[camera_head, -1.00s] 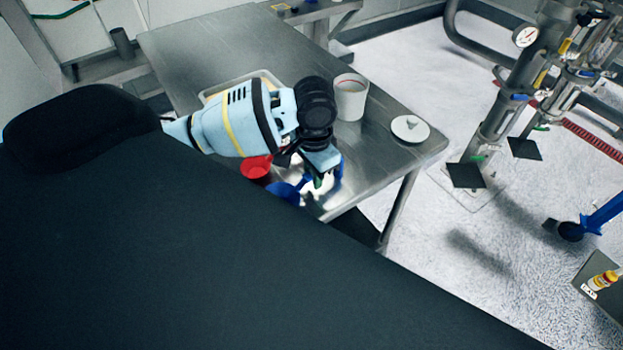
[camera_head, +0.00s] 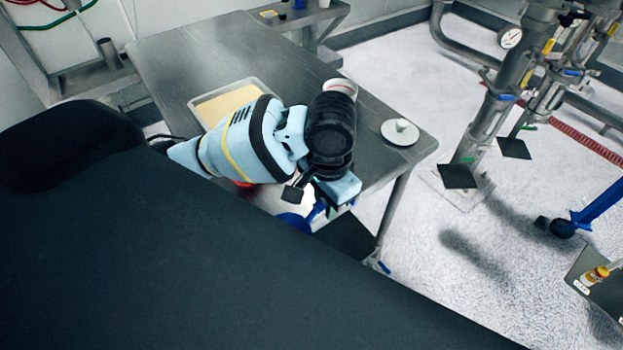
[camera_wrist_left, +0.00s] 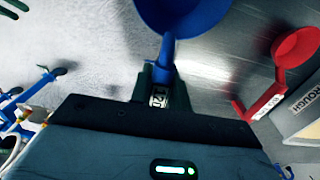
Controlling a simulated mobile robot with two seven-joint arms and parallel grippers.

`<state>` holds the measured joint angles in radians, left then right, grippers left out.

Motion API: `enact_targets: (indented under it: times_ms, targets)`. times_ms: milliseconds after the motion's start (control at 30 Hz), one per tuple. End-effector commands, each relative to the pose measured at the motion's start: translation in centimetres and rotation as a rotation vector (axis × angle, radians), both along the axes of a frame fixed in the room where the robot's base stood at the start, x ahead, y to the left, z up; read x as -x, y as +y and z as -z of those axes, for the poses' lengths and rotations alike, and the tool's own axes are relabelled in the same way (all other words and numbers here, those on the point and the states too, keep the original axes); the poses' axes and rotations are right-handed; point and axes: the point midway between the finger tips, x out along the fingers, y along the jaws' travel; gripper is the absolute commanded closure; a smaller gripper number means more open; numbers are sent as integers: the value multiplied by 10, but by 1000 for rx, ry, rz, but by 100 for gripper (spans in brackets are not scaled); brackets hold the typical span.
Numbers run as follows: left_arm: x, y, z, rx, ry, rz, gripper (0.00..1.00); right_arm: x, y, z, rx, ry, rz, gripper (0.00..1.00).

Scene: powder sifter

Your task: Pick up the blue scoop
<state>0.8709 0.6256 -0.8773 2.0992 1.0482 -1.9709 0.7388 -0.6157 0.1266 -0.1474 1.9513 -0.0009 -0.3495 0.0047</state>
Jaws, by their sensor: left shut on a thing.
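The blue scoop (camera_head: 296,223) shows low beside the table's near edge in the head view, partly hidden by my left gripper (camera_head: 318,203). In the left wrist view the bowl of the blue scoop (camera_wrist_left: 183,15) is cut by the top edge. There my left gripper (camera_wrist_left: 161,80) is shut on its handle, with a finger on each side and a small label between them. My right gripper is in neither view.
A red scoop (camera_wrist_left: 298,47) lies to the right in the wrist view. On the metal table (camera_head: 190,55) are a tray (camera_head: 196,104) of tan powder, a white tub (camera_head: 341,87) mostly behind my arm, and a white lid (camera_head: 400,135).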

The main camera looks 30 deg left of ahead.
Motion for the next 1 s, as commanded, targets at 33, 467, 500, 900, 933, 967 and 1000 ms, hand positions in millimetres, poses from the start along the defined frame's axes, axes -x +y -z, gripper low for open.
enact_targets:
  times_ms: [33,467,500,900,933,967,1000]
  targets:
    - [7,-11,-2,3,-2,6,100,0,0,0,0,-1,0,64]
    - [34,-50,-6,-1,-1,0,100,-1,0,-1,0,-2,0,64]
    - [35,-51,-6,-1,0,0,100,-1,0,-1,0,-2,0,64]
    - [35,-51,-6,-1,0,-1,100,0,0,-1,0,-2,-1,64]
    - [35,-51,-6,-1,0,-1,100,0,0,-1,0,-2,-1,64]
    - [35,-51,-6,-1,-1,-1,100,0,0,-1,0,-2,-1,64]
    - [35,-51,-6,-1,-1,-1,100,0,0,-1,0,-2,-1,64]
